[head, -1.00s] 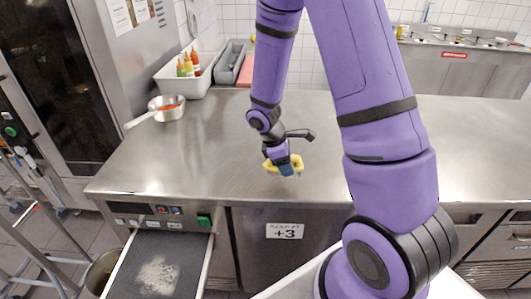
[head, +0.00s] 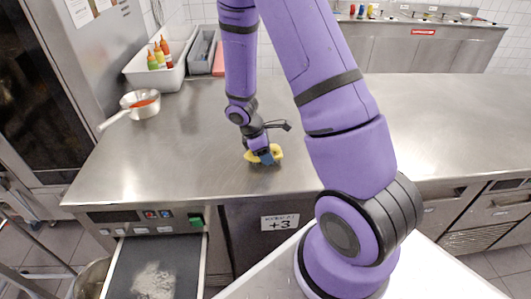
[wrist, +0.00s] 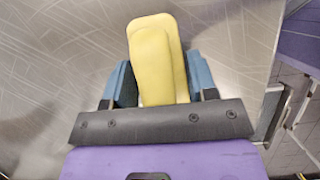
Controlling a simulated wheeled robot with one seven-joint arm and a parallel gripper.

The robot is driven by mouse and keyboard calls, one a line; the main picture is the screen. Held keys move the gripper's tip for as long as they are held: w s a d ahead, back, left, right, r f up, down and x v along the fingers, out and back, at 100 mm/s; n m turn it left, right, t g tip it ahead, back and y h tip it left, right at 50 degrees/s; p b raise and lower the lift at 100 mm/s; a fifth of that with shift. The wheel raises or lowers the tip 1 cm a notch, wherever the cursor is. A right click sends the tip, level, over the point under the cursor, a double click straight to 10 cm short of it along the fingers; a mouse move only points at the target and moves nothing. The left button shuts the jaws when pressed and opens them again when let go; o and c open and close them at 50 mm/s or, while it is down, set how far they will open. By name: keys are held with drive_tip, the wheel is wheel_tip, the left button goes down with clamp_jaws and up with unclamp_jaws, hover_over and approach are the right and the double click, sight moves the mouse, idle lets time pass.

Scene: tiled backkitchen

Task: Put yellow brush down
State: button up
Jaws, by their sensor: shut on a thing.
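The yellow brush (head: 276,153) is held in my gripper (head: 265,158) just over the steel counter (head: 180,150), near its front edge. In the wrist view the yellow brush (wrist: 158,60) stands out lengthwise between the two blue fingers of my gripper (wrist: 160,82), which are shut on it. The steel surface shows behind it. Whether the brush touches the counter I cannot tell. Its underside is hidden.
A pan (head: 140,104) sits at the counter's left. Behind it stand a white bin (head: 150,79) with sauce bottles and a grey tray (head: 201,55). An open drawer (head: 155,270) juts out below the front edge. The counter's right side is clear.

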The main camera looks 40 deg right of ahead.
drive_tip(key=o, duration=0.9)
drive_tip(key=shift+f, duration=0.1)
drive_tip(key=v, duration=1.1)
drive_tip(key=shift+a+r, duration=0.1)
drive_tip(key=shift+r, duration=0.15)
drive_tip(key=shift+a+r, duration=0.15)
drive_tip(key=shift+r, duration=0.45)
drive_tip(key=s+a+r+m+t+y, duration=0.1)
drive_tip(key=s+a+r+m+t, duration=0.1)
drive_tip(key=s+r, duration=0.4)
drive_tip(key=s+a+r+m+t+y, duration=0.1)
drive_tip(key=s+a+r+m+t, duration=0.2)
drive_tip(key=r, duration=0.8)
drive_tip(key=s+a+r+m+t+y, duration=0.1)
drive_tip(key=s+a+r+m+t, duration=0.2)
drive_tip(key=s+r+m, duration=0.3)
drive_tip(key=s+r, duration=0.2)
drive_tip(key=s, duration=0.3)
drive_tip(key=shift+s+r+y, duration=0.25)
drive_tip(key=shift+r+y, duration=0.05)
drive_tip(key=shift+d, duration=0.1)
